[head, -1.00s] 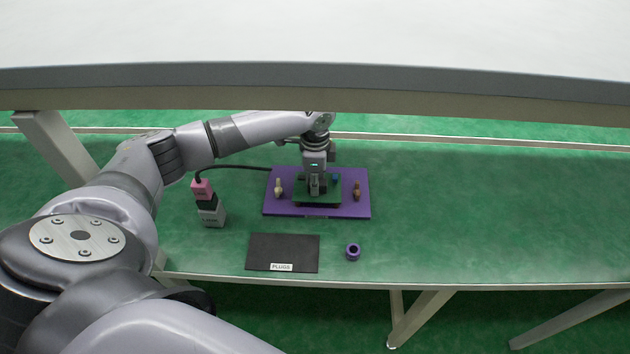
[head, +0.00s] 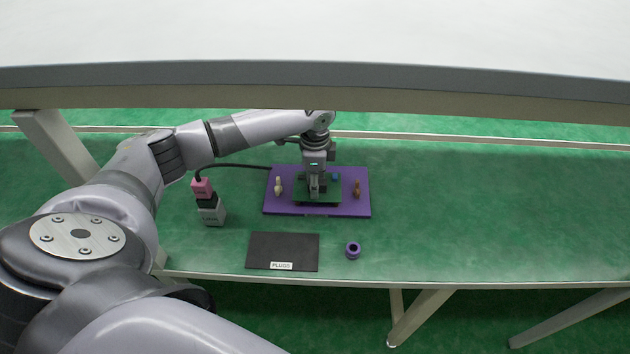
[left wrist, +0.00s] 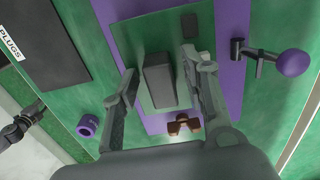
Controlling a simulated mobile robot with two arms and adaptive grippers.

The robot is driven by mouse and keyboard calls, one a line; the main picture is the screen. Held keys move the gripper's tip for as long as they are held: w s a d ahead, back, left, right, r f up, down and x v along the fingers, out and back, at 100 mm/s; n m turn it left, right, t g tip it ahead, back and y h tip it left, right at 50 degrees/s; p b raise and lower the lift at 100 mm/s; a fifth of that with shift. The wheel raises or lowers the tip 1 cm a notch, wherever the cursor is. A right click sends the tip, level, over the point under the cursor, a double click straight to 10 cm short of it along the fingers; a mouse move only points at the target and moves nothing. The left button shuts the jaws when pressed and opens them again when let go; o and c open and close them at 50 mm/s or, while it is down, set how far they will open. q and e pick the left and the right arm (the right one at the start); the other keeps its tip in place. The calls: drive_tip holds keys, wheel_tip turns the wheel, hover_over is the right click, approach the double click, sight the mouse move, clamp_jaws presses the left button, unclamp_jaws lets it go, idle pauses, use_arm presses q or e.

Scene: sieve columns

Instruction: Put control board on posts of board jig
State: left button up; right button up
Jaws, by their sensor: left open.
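The control board (head: 329,198) is a flat green plate. It lies over the middle of the purple board jig (head: 350,208). In the left wrist view the board (left wrist: 133,45) carries a grey block (left wrist: 158,80) that stands up from it. My left gripper (left wrist: 160,88) is open, with one finger on each side of the block and gaps showing. In the head view this gripper (head: 316,195) is low over the board. The jig's posts are hidden under the board, so I cannot tell how it sits on them.
A beige clip (head: 278,186) and a brown clip (head: 357,188) flank the board. A pink and grey cabled block (head: 207,207) stands to the left. A black PLUGS mat (head: 283,252) and a purple ring (head: 353,251) lie in front. A purple ball knob (left wrist: 292,62) stands behind the jig.

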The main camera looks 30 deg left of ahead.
use_arm(q)
wheel_tip(320, 180, up, 12)
drive_tip(key=shift+b, duration=0.35)
idle(0.5)
